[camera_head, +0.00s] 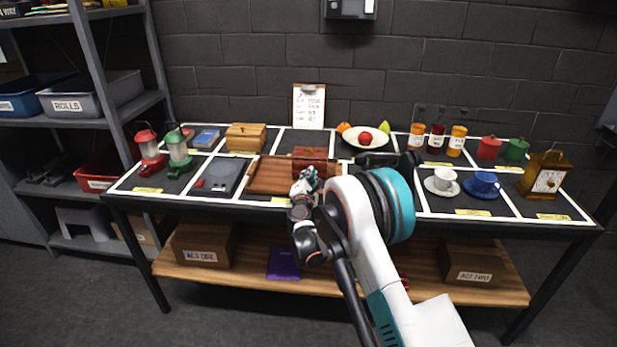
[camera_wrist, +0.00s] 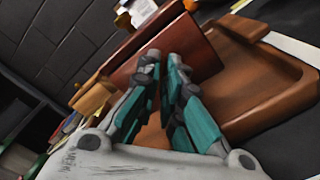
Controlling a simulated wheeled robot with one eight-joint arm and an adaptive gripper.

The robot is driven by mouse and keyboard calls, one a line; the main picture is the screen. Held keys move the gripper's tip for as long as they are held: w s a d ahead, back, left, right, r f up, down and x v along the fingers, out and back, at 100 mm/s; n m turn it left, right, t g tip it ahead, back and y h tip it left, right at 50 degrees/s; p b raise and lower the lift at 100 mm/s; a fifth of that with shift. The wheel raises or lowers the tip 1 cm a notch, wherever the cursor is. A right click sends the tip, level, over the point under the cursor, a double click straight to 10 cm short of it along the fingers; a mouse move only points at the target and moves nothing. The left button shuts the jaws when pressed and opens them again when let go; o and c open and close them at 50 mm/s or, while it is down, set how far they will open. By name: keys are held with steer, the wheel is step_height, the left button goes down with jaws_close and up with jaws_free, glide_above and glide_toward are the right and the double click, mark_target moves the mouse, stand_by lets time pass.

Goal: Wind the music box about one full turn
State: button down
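A red-brown wooden box (camera_head: 310,155) stands at the back right of a brown wooden tray (camera_head: 268,176), in the middle of the table; it looks like the music box. My gripper (camera_head: 307,176) is at the front of this box, over the tray. In the wrist view, the gripper (camera_wrist: 163,65) has its two teal fingers close together with a narrow gap, pointing at the box's red-brown panel (camera_wrist: 198,50). I cannot tell whether a thin key or crank is between the fingertips. The tray's raised rim (camera_wrist: 285,60) lies to the right there.
A lighter wooden chest (camera_head: 246,137) and a grey flat device (camera_head: 220,176) are to the left. A white bowl with fruit (camera_head: 364,139) is behind my arm. A notice (camera_head: 308,106) stands behind the box.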

steer(key=shift+m, duration=0.3)
steer(key=m, duration=0.4)
steer(key=shift+f+m, duration=0.1)
steer(key=shift+m, duration=0.2)
steer(key=m, duration=0.4)
steer(key=shift+f+m, duration=0.1)
steer(key=shift+m, duration=0.3)
stand_by(0.4)
steer(key=c, duration=2.1)
jaws_free()
steer(key=s, duration=1.2)
steer(key=shift+a, duration=0.15)
steer(key=shift+m, duration=0.3)
